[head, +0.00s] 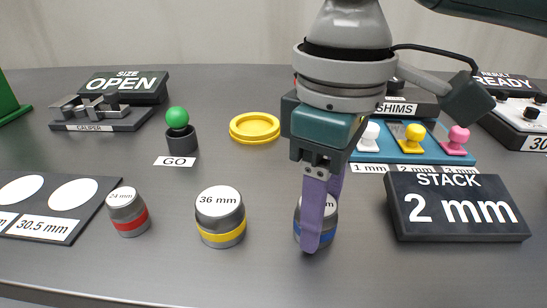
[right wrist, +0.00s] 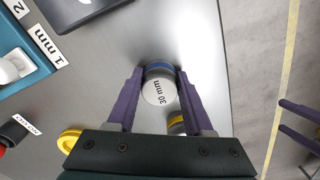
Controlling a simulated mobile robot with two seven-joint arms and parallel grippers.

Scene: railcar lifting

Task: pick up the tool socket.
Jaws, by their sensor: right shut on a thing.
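The 30 mm tool socket (right wrist: 157,90) is a grey cylinder with a blue band and a white top label. In the head view the socket (head: 331,226) is mostly hidden behind a purple finger and appears to stand upright on the table. My right gripper (head: 317,222) reaches down from above and is shut on it. In the right wrist view its two fingers flank the socket. The 36 mm socket (head: 220,217) with a yellow band and the 24 mm socket (head: 128,212) with a red band stand to the left. My left gripper (right wrist: 298,121) shows at the right wrist view's edge, fingers apart, empty.
A black STACK 2 mm display (head: 455,208) stands right of the gripper. A blue shim tray (head: 387,139), a yellow ring dish (head: 254,127), a green-topped GO button (head: 178,126) and a caliper (head: 98,112) stand behind. A socket board (head: 58,205) lies left. The front strip is clear.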

